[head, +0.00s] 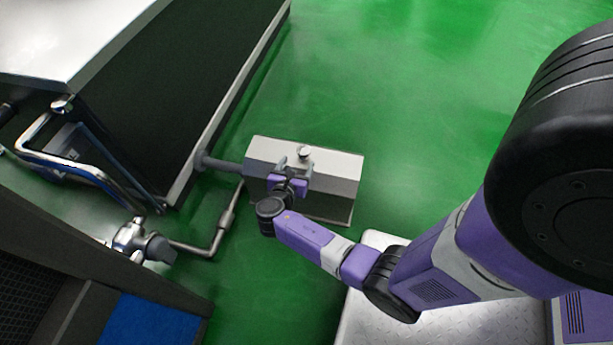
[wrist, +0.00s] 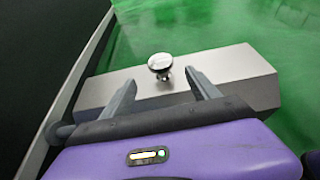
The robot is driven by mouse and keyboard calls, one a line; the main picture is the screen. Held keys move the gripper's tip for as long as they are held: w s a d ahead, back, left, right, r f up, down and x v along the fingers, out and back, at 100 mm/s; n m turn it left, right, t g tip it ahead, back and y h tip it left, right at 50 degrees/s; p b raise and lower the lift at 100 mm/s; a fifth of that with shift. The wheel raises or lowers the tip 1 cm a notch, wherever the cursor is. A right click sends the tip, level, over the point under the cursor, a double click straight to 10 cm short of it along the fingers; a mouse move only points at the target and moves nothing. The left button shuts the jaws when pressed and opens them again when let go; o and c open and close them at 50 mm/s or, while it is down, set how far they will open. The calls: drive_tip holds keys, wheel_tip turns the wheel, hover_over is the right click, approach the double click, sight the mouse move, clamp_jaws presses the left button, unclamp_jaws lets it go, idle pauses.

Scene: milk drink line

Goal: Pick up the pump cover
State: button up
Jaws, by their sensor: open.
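The pump cover (head: 337,166) is a silver-grey box with bevelled sides on the green floor, with a round shiny knob (head: 304,151) on top. In the wrist view, the cover (wrist: 235,72) lies beneath my gripper (wrist: 160,80). The knob (wrist: 160,63) appears just beyond the fingertips, between the lines of the two fingers. My gripper (head: 294,163) is open and empty above the cover, close to the knob. I cannot tell whether the fingers touch the cover. My gripper and wrist hide part of the cover in the head view.
A grey pipe (head: 222,165) joins the cover's left end to a large dark machine (head: 165,90). A bent metal pipe with a valve (head: 135,238) lies at lower left, beside a dark unit with a blue panel (head: 150,322). Green floor (head: 430,110) is clear at right and behind.

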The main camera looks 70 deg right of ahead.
sight(302, 156)
drive_tip(key=b+x, duration=0.3)
drive_tip(key=x, duration=0.2)
drive_tip(key=shift+s+d+f, duration=0.1)
drive_tip(key=shift+s+f, duration=0.05)
drive_tip(key=shift+f, duration=0.05)
drive_tip(key=shift+d, duration=0.3)
drive_tip(key=shift+c, duration=0.2)
clamp_jaws()
drive_tip(key=shift+r, duration=0.15)
